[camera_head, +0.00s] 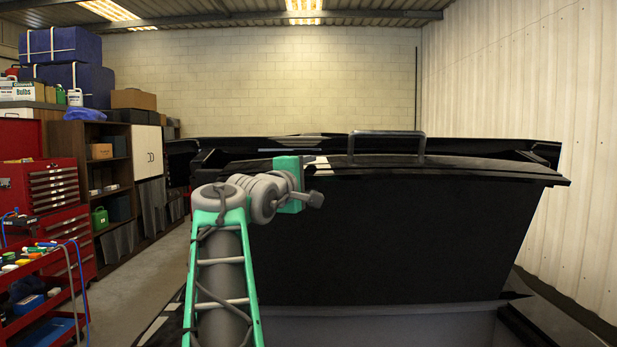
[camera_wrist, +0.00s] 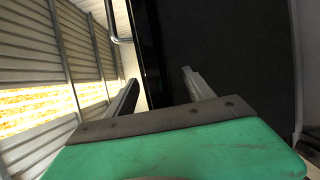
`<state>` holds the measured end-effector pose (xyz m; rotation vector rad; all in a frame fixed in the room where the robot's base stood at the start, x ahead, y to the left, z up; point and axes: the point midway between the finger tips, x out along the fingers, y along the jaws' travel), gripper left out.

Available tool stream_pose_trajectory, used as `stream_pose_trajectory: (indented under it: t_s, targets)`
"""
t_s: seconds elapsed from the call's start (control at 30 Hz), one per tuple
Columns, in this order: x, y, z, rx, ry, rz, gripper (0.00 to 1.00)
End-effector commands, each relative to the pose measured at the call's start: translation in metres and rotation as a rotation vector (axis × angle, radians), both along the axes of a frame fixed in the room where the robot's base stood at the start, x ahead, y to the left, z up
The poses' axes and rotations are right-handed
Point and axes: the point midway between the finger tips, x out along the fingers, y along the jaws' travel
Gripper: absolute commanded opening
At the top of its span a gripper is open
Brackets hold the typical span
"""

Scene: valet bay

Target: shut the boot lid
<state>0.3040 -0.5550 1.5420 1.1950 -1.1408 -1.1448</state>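The boot lid (camera_head: 400,235) is a broad black panel in the head view and stands raised, with a grey boot opening below it. A dark bar handle (camera_head: 386,133) stands up from the lid's upper edge. My gripper (camera_head: 316,199) is in front of the lid's upper left part, left of the handle and lower than it. In the wrist view my gripper (camera_wrist: 158,86) has its two fingers apart with nothing held between them. The lid's dark panel (camera_wrist: 235,50) lies beyond the fingers, and the handle (camera_wrist: 114,22) shows at upper left. I cannot tell whether a finger touches the lid.
A red tool chest (camera_head: 52,190), a red trolley (camera_head: 45,285) and a brown shelf unit (camera_head: 110,165) line the left side. A pale corrugated wall (camera_head: 560,120) stands close on the right. Some floor (camera_head: 140,285) is clear left of my arm.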

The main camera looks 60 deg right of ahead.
Motion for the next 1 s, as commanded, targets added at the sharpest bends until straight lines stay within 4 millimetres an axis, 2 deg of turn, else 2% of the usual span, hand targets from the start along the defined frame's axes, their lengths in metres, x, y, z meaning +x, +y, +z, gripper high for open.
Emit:
stream_pose_trajectory:
  t_s: [0.07, 0.73, 1.0]
  targets:
    - [0.0002, 0.0001, -0.0002, 0.0, 0.0, 0.0, 0.55]
    - [0.0004, 0.0001, -0.0008, 0.002, 0.001, 0.0, 0.0]
    - [0.0004, 0.0001, -0.0011, 0.002, 0.001, 0.0, 0.0]
